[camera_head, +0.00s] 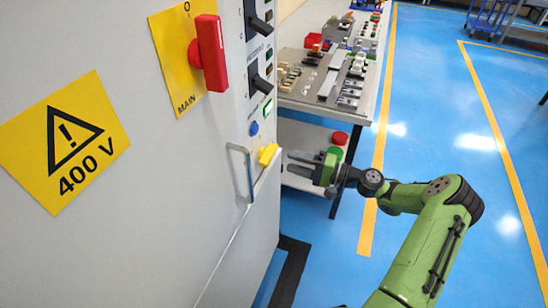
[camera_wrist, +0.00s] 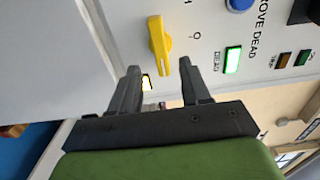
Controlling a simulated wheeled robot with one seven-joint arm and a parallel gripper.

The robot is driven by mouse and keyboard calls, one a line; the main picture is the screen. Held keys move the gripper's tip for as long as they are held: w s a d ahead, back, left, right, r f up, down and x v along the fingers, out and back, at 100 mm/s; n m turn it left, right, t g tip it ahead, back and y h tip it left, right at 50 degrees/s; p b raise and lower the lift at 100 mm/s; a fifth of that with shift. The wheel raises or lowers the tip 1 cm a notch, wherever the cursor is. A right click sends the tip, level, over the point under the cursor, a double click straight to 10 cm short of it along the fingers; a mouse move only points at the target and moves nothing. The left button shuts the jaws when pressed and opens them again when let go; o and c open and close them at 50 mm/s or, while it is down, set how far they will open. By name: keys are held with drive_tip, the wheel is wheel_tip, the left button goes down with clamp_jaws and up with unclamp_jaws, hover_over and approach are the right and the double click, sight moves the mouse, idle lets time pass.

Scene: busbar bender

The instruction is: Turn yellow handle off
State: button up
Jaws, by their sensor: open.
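The yellow handle (camera_head: 267,155) is a small rotary knob low on the cabinet's control face, just right of the metal pull handle. In the wrist view the yellow handle (camera_wrist: 158,45) stands out from the white panel, with a "0" mark to its right. My gripper (camera_head: 297,165) is to the right of the yellow handle, apart from it. In the wrist view my gripper (camera_wrist: 160,78) has two dark fingers spread wide, empty, with the handle beyond the fingertips and roughly between them.
A blue button (camera_wrist: 238,4) and a lit green "DEAD" lamp (camera_wrist: 232,60) sit beside the knob. A red main switch (camera_head: 210,52) and metal pull handle (camera_head: 241,172) project from the cabinet. A parts bench (camera_head: 345,112) stands behind my gripper.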

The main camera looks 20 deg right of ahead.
sight(273, 156)
drive_tip(key=x, duration=0.7)
drive_tip(key=shift+b, duration=0.3)
drive_tip(key=shift+c, duration=0.5)
clamp_jaws()
